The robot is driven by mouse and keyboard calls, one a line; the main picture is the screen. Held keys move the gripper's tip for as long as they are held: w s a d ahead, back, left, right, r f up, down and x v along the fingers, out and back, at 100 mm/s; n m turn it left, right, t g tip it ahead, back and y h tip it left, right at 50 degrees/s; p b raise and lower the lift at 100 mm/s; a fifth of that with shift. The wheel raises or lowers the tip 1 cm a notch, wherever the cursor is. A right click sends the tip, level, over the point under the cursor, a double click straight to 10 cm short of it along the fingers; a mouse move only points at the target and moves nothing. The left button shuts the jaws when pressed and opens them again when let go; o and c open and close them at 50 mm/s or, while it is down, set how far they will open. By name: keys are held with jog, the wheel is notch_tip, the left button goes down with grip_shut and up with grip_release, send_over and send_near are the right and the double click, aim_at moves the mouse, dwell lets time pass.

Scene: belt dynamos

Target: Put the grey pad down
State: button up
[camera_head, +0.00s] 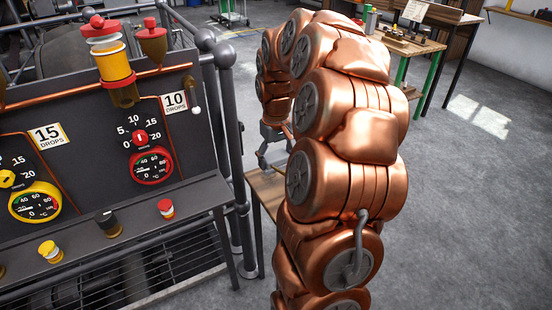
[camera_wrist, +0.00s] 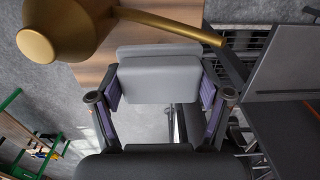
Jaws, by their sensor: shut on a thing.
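The grey pad (camera_wrist: 158,82) is a light grey block with rounded edges, in the middle of the wrist view. My gripper (camera_wrist: 161,90) is shut on it, with a purple-lined finger at its left and right sides. The pad is over or against a wooden table top (camera_wrist: 178,17); I cannot tell whether they touch. In the head view my gripper (camera_head: 274,155) is partly hidden behind my copper arm, above the small wooden table (camera_head: 265,187). The pad cannot be made out there.
A brass can (camera_wrist: 66,25) with a long spout lies close to the pad in the wrist view. A dark panel (camera_head: 90,150) with dials and knobs stands left of my arm, with grey pipe rails (camera_head: 228,130) at its edge. The grey floor at right is open.

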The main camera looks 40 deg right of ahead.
aim_at(276, 156)
notch_tip(276, 156, up, 7)
jog(key=shift+r+p, duration=0.1)
jog(key=shift+p, duration=0.35)
dwell(0.3)
